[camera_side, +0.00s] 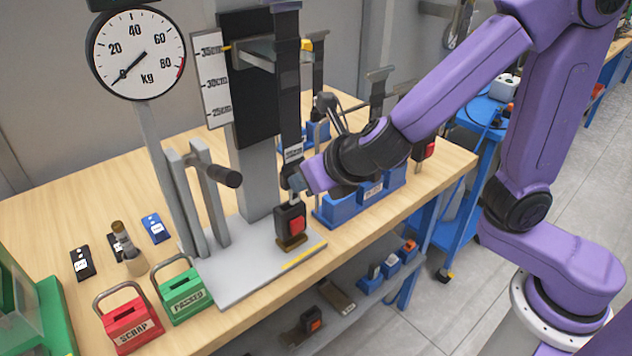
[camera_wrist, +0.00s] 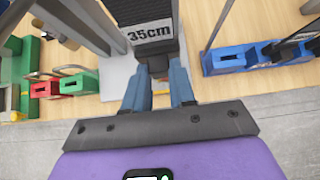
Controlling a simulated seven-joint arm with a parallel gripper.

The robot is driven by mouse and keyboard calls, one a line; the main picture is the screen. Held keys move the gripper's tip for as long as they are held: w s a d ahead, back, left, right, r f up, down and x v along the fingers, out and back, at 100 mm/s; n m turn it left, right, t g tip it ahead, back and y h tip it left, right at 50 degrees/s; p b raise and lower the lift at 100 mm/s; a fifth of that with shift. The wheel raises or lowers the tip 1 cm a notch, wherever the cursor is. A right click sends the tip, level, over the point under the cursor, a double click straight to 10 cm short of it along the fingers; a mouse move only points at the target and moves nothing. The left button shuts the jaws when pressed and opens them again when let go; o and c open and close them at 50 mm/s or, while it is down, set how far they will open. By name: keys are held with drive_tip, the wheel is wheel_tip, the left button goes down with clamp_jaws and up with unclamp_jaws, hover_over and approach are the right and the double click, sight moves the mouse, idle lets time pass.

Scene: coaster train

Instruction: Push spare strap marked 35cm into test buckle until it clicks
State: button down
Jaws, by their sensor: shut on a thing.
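The black spare strap (camera_side: 289,110) hangs down the front of the test stand. Its white tag reads 35cm in the wrist view (camera_wrist: 150,34). My gripper (camera_side: 294,184) is shut on the strap's lower end, just below the tag; in the wrist view its two blue-grey fingers (camera_wrist: 157,88) close in under the strap. The test buckle (camera_side: 290,219), black with a red button, stands upright on the grey base plate directly below my gripper. A little metal shows between gripper and buckle. My fingers partly hide the strap's end, so I cannot tell whether it is in the buckle's slot.
A dial gauge (camera_side: 136,53) reads near zero. A lever handle (camera_side: 218,174) stands left of the strap. Red SCRAP (camera_side: 133,323) and green PASSED (camera_side: 185,296) boxes sit at the front left. Blue bins (camera_side: 343,208) stand close on the right.

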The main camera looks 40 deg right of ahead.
sight(296, 201)
drive_tip(key=shift+w+f, duration=0.1)
drive_tip(key=shift+w, duration=0.95)
drive_tip(key=shift+f, duration=3)
idle(0.4)
drive_tip(key=c, duration=0.8)
unclamp_jaws()
drive_tip(key=shift+c, duration=0.2)
drive_tip(key=shift+s+r, duration=0.1)
drive_tip(key=v, duration=1.7)
drive_tip(key=shift+s+r, duration=0.1)
